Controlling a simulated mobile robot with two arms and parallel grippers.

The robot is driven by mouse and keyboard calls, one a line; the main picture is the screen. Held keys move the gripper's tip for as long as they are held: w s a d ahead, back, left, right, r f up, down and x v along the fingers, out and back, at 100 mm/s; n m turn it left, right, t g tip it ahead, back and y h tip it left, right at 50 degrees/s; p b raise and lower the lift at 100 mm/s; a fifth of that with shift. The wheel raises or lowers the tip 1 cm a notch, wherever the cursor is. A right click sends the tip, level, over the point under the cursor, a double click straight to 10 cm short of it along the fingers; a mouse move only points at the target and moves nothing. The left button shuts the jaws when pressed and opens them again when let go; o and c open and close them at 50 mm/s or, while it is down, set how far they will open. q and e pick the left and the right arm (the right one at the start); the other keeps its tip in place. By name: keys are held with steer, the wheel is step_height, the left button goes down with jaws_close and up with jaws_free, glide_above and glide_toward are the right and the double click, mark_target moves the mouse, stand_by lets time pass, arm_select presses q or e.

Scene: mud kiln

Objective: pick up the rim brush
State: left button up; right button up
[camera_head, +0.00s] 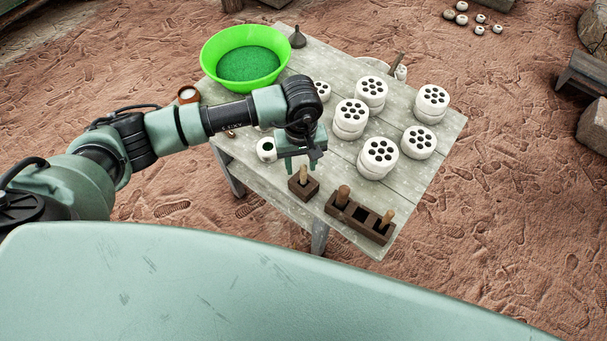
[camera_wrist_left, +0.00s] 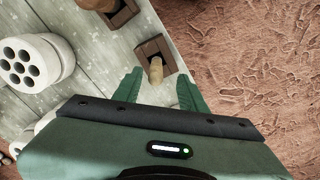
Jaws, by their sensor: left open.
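What looks like the rim brush (camera_head: 303,174) stands with its pale wooden handle up in a small dark brown single-slot block (camera_head: 309,188) at the table's front edge. Its lower end is hidden in the block. The handle also shows in the left wrist view (camera_wrist_left: 155,70), in line with the gap between my fingertips. My left gripper (camera_head: 304,164) is open and points down just above the handle; its fingers in the wrist view (camera_wrist_left: 158,78) lie either side of the handle's line. I cannot tell whether they touch it. My right gripper is not in view.
A longer brown holder (camera_head: 359,217) with wooden handles stands to the right. Several white perforated cylinders (camera_head: 380,155) fill the table's right half. A white cup (camera_head: 266,150) is left of the gripper. A green basin (camera_head: 244,44) stands at the back left.

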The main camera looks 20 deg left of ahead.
mark_target(303, 176)
arm_select(q)
steer(key=f, duration=0.1)
steer(key=f+p, duration=0.1)
steer(key=f, duration=0.1)
steer(key=f+p, duration=0.1)
steer(key=shift+d+f, duration=0.3)
steer(key=shift+d, duration=0.05)
steer(key=shift+f, duration=0.45)
jaws_close()
